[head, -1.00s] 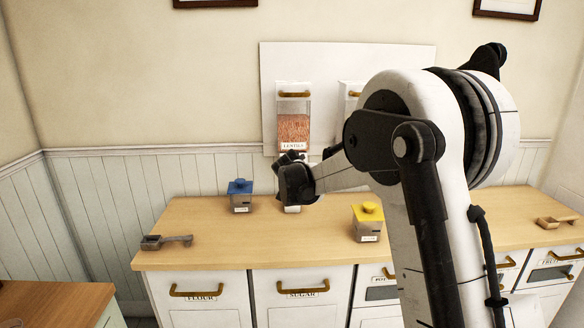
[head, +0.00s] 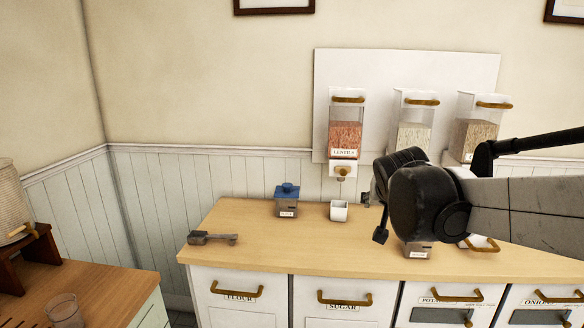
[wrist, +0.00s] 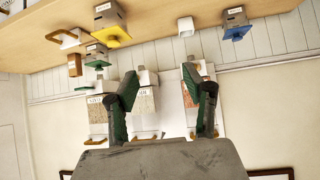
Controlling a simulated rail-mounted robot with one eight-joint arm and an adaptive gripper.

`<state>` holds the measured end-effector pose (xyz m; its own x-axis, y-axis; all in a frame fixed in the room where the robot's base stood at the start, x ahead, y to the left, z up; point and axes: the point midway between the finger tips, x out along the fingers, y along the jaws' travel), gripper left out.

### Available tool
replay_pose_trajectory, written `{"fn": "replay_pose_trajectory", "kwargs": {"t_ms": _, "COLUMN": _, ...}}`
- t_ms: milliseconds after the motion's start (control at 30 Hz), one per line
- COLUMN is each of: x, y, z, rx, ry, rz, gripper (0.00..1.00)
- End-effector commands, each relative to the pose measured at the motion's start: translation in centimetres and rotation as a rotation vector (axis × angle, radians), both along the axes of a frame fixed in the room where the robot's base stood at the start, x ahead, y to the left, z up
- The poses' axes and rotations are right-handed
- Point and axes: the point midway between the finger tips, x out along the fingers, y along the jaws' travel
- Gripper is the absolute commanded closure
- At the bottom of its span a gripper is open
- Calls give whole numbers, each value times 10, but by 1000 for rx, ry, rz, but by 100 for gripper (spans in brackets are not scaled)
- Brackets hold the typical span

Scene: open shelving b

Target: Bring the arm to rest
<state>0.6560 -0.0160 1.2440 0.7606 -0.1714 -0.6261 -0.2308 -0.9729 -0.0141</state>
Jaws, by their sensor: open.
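My gripper (head: 373,218) is open and empty, held in the air in front of the counter's right half. In the wrist view its two dark green fingers (wrist: 160,82) are spread with nothing between them. The wrist picture is upside down. My forearm comes in from the right and covers part of the counter.
A white cup (head: 339,211) stands on the wooden counter (head: 250,235), below the lentils dispenser (head: 345,135). A yellow-lidded canister (wrist: 112,22) is mostly behind my gripper in the head view. A glass jar (head: 65,310) stands front left.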

Motion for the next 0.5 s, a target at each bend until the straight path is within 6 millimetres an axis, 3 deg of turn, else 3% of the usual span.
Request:
{"fn": "replay_pose_trajectory", "kwargs": {"t_ms": 100, "x": -46, "y": -2, "z": -11, "rx": -2, "ry": 42, "rz": 21, "gripper": 55}}
{"fn": "replay_pose_trajectory", "kwargs": {"t_ms": 500, "x": -187, "y": 3, "z": -68, "rx": 3, "ry": 179, "rz": 123, "gripper": 55}}
